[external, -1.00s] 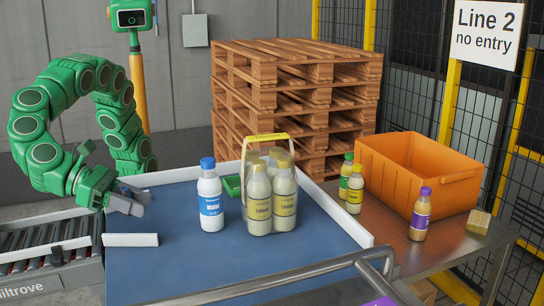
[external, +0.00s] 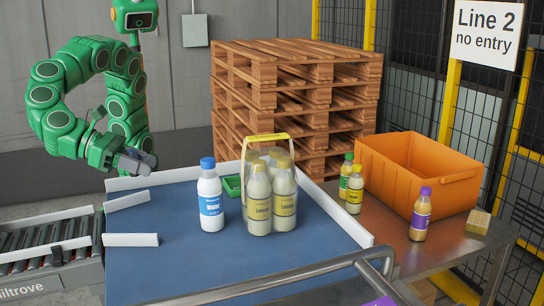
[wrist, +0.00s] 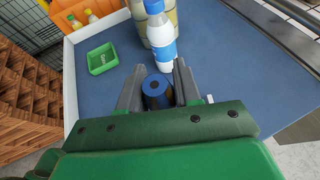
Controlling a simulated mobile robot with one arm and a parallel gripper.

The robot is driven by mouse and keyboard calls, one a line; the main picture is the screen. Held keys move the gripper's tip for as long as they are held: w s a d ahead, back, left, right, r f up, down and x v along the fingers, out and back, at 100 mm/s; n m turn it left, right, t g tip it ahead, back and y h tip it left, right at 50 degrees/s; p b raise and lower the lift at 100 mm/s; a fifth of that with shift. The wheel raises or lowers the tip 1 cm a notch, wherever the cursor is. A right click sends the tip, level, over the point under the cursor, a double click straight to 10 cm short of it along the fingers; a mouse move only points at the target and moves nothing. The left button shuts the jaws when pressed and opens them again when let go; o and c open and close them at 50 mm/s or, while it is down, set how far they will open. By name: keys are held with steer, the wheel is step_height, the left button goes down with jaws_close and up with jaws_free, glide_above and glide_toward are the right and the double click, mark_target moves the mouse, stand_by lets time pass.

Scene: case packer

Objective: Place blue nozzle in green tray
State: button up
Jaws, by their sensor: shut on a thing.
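My gripper (external: 144,161) is raised over the far-left corner of the blue table. In the wrist view its two dark fingers (wrist: 158,74) are shut on the blue nozzle (wrist: 154,82), a short cylinder with a dark hole in its end. In the external view the nozzle is hard to make out between the fingers. The small green tray (external: 232,187) sits on the table behind the water bottle, partly hidden there. The wrist view shows the tray (wrist: 101,59) whole and empty, ahead and left of the gripper, apart from the nozzle.
A blue-capped water bottle (external: 210,197) and a carrier of pale bottles (external: 271,197) stand in front of the tray. White rails (external: 130,240) edge the table (external: 190,265). An orange crate (external: 420,170) and several small bottles are at right. Pallets (external: 295,95) stand behind.

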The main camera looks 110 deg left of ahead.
steer(key=a+r+n+g+y, duration=0.2)
steer(key=a+r+n+y, duration=0.1)
steer(key=a, duration=2.5)
steer(key=w+f, duration=0.3)
steer(key=w, duration=0.1)
steer(key=w+d+f, duration=0.1)
steer(key=w+f, duration=0.2)
steer(key=w, duration=0.1)
steer(key=w+d+f, duration=0.1)
steer(key=w+f, duration=0.2)
steer(key=w, duration=0.1)
steer(key=shift+w+d, duration=0.1)
steer(key=shift+w, duration=0.25)
steer(key=shift+w+d+f, duration=0.2)
steer(key=shift+w+f, duration=0.45)
steer(key=shift+f, duration=1.65)
steer(key=shift+f, duration=0.2)
steer(key=o, duration=1.1)
